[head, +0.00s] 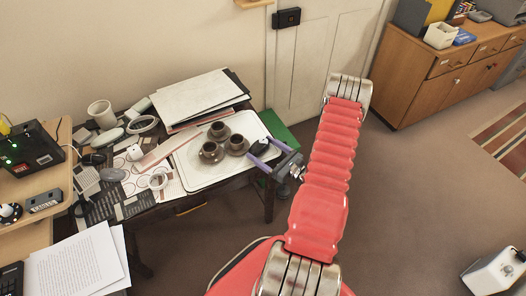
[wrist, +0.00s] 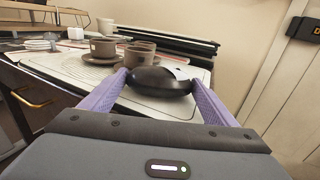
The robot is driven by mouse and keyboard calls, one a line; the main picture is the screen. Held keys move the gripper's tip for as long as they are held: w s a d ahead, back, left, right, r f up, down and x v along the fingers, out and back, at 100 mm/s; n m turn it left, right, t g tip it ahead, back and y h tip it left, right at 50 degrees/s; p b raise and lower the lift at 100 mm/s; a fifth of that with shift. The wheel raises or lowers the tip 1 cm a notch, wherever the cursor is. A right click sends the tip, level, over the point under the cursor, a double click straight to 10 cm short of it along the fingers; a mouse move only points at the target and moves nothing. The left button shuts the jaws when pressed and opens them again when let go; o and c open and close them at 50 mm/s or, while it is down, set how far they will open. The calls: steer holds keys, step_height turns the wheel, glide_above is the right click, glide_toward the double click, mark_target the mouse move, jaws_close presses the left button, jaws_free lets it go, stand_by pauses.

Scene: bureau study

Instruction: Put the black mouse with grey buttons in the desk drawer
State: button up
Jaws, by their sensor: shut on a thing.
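The black mouse with a grey patch (wrist: 160,80) is between the purple fingers of my gripper (wrist: 158,84) in the wrist view. My gripper is shut on it. In the head view the mouse (head: 259,143) shows as a small dark shape at my gripper (head: 262,156), by the right edge of the white tray. I cannot tell its exact height over the tray. The dark desk has a drawer front with a brass handle (wrist: 30,97) at the left of the wrist view. The handle also shows below the desk top in the head view (head: 190,209). The drawer looks shut.
The white tray (head: 190,177) holds several brown cups and saucers (head: 211,152). Large flat boards (head: 200,95) lie behind it. Cluttered small items, a white mug (head: 102,114) and tape rings cover the desk's left. A green box (head: 282,138) stands behind the desk's right side. Floor in front is clear.

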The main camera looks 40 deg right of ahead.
steer(key=shift+f, duration=0.35)
steer(key=o, duration=1.1)
steer(key=shift+f, duration=0.1)
steer(key=shift+s+d, duration=0.2)
steer(key=shift+s, duration=1.8)
steer(key=shift+s+d, duration=0.25)
steer(key=shift+s, duration=1.7)
steer(key=shift+s+d, duration=0.2)
steer(key=shift+s, duration=1.8)
